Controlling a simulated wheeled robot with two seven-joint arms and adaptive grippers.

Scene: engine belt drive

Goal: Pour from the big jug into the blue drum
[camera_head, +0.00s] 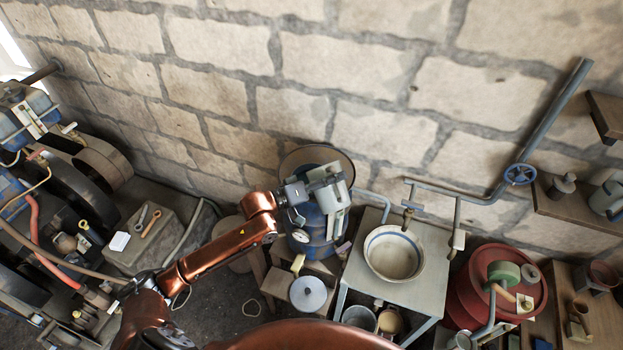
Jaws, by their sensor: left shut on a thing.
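The blue drum (318,246) stands against the stone wall, beside the small table with the basin. My left gripper (300,205) is above the drum, at the end of my copper arm. It is shut on a pale grey-green thing (332,190) that looks like the big jug, held over the drum's top. The gripper and this thing hide much of the drum's top, and I cannot make out the jug's mouth or any liquid. My right gripper is not in view.
A basin (393,253) sits on the grey table (430,262) right of the drum. A pot with a lid (308,293) stands in front of the drum. Engine machinery (60,220) fills the left. A pipe with a blue valve wheel (520,174) runs along the wall at right.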

